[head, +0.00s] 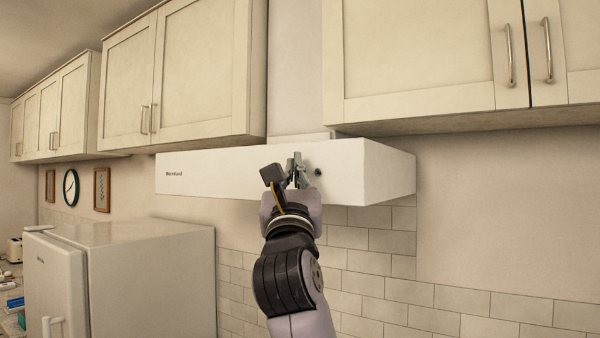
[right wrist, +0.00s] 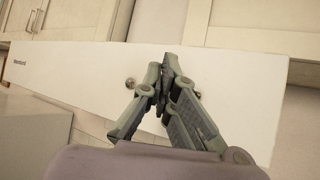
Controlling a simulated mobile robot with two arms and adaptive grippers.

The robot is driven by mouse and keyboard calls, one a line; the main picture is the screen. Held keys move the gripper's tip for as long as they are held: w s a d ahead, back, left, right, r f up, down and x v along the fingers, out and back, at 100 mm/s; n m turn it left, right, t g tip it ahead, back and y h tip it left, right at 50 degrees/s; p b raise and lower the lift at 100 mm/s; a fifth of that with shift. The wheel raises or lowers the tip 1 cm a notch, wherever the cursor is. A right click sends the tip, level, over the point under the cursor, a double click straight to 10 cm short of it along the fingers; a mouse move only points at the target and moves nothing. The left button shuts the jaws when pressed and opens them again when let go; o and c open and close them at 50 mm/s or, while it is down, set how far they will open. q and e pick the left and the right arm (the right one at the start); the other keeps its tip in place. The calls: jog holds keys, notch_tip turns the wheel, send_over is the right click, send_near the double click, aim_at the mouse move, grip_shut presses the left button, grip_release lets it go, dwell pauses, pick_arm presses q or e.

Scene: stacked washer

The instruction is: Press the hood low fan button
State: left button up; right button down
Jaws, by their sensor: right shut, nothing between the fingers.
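The white range hood (head: 220,172) is mounted on the wall between the upper cabinets, with a dark brand label at the left of its front face. A small dark round button (head: 318,172) shows just right of my right gripper (head: 297,160). In the right wrist view the hood's front (right wrist: 90,75) fills the middle, with one round button (right wrist: 130,83) left of the fingers and another button (right wrist: 198,94) partly hidden at their right. My right gripper (right wrist: 168,60) is shut and empty in front of the hood face, between these buttons. I cannot tell whether it touches. My left gripper is not in view.
Cream upper cabinets (head: 200,70) flank the hood, and more cabinet doors (head: 430,55) with metal handles hang at right. A white fridge (head: 150,270) stands lower left. White tiles (head: 400,290) cover the wall below the hood. The space right of my arm looks clear.

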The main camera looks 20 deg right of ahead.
jog(key=shift+w+d, duration=0.1)
jog(key=shift+d, duration=0.05)
jog(key=shift+s+a, duration=0.45)
jog(key=shift+a, duration=0.1)
jog(key=shift+s, duration=0.1)
jog(key=shift+s+a, duration=0.95)
jog(key=shift+a, duration=0.2)
jog(key=shift+s+a, duration=0.9)
jog(key=shift+a, duration=0.2)
